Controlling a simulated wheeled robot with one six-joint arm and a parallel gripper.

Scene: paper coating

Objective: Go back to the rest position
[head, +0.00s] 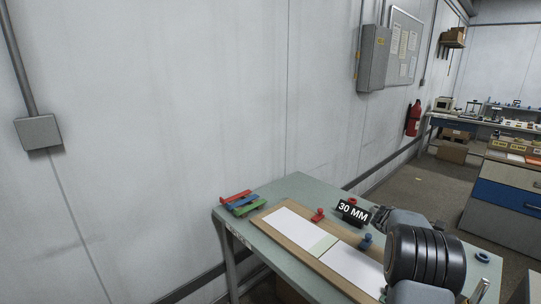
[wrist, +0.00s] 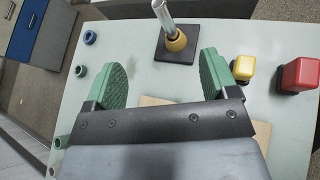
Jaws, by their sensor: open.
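My gripper (wrist: 165,80) shows in the wrist view with its two green-padded fingers spread wide apart. Nothing is held between them. It is above the pale green table (wrist: 130,45), on the near side of a metal rod that stands on a black square base (wrist: 168,50) with an orange ring (wrist: 176,41) around its foot. In the head view my arm covers the right part of the table (head: 300,187), and the fingers cannot be made out clearly there.
A wooden board (head: 262,220) with white sheets (head: 357,267) lies on the table. The wrist view shows yellow (wrist: 243,67) and red (wrist: 299,75) blocks at right.

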